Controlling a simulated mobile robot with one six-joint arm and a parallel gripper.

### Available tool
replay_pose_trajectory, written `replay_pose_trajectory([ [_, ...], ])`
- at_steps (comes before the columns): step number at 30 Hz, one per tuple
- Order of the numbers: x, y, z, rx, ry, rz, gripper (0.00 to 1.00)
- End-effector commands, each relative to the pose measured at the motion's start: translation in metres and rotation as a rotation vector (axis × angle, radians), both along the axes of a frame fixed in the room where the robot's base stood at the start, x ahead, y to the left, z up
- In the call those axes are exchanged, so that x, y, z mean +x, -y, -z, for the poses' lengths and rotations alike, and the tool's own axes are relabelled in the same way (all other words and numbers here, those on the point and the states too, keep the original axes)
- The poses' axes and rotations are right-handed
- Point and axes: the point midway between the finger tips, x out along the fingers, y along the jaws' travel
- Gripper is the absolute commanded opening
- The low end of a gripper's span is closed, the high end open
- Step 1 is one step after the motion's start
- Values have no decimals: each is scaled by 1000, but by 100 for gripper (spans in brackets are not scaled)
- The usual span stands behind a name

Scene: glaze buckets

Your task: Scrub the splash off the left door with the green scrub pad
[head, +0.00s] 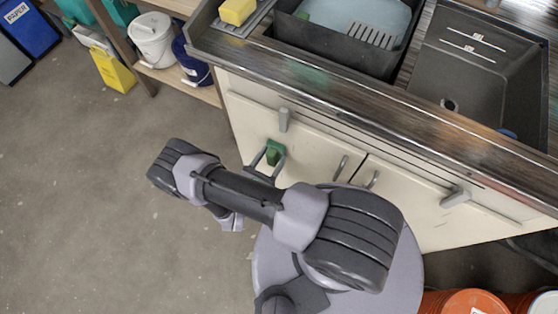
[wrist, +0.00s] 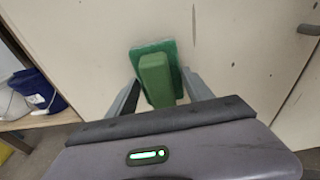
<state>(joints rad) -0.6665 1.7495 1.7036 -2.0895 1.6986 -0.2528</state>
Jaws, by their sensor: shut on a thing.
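The green scrub pad (head: 275,147) is in my gripper (head: 267,161), in front of the cream left door (head: 316,142). In the wrist view the pad (wrist: 170,47) is a flat dark green piece with a lighter green block-shaped grip (wrist: 155,80). My gripper (wrist: 160,90) is shut on that grip, one finger on each side. The pad's flat face is turned to the left door (wrist: 90,40); I cannot tell whether it touches. I see no clear splash on the door; the pad and my gripper cover part of the surface.
A grey handle (head: 284,119) juts out above the pad, and a bar handle (head: 340,167) sits to its right. The worktop edge (head: 330,95) overhangs the doors. A shelf at left holds a white bucket (head: 152,38) and a blue bucket (head: 190,64). Orange drums (head: 468,303) stand lower right.

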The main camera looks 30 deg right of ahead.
Motion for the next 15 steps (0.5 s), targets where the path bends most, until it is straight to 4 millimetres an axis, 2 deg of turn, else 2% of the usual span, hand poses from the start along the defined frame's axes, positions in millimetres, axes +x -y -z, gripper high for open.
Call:
replay_pose_trajectory([
  [6, 16, -13, 0, 0, 0, -1, 27],
  [15, 15, -15, 0, -1, -1, -2, 27],
])
